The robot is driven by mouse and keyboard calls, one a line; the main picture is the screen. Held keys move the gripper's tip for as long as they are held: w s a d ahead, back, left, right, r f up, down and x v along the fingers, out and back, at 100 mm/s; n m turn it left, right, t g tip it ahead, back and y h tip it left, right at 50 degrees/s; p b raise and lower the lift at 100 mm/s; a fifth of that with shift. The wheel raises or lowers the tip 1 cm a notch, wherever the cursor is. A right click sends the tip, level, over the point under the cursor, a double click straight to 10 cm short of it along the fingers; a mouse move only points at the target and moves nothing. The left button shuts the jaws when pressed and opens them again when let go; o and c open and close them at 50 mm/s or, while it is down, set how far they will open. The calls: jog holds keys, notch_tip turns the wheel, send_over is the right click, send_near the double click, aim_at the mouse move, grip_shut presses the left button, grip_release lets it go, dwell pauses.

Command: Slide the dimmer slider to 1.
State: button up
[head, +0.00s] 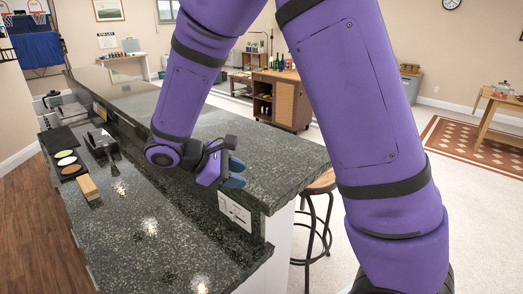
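A white wall plate (235,212) is set in the dark stone upright face of the raised bar, near its right end. It looks like a switch plate; its slider and setting are too small to make out. My gripper (235,173) is above the plate, close to the edge of the raised counter. Its blue-grey fingertips point right and look close together, with nothing seen between them. Whether there is a gap between them is not clear. The gripper appears apart from the plate.
The raised dark stone counter (275,153) runs above the lower counter (140,225). A wooden block (88,187) and a dark tray with round discs (68,165) lie at left. A bar stool (318,215) stands beyond the counter's right end.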

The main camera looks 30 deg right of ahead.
jog(key=s+d+r+m+y, duration=0.3)
jog(key=s+d+r, duration=0.1)
jog(key=r, duration=0.3)
jog(key=shift+s+d+r+m+y, duration=0.15)
jog(key=shift+s+d+m+y, duration=0.05)
jog(key=shift+m+y, duration=0.2)
dwell(0.3)
jog(key=n+h, duration=0.6)
send_over(231, 218)
jog(key=s+a, duration=0.3)
jog(key=s, duration=0.1)
notch_tip(231, 218, down, 12)
jog(key=a+f+n+t+h, duration=0.1)
jog(key=a+f+n+t, duration=0.1)
jog(key=f, duration=0.3)
jog(key=a+f+n+t+h, duration=0.2)
jog(key=a+f+n, duration=0.1)
jog(key=f, duration=0.2)
jog(key=a+f+n+t+h, duration=0.1)
jog(key=a+f+n+t, duration=0.1)
jog(key=f, duration=0.3)
jog(key=shift+w+a+f+n+t+h, duration=0.2)
jog(key=shift+w+a+n+t+h, duration=0.1)
jog(key=shift+a+n+t, duration=0.25)
jog(key=x, duration=1)
jog(key=shift+w+d+f, duration=0.1)
jog(key=shift+d, duration=0.15)
grip_shut()
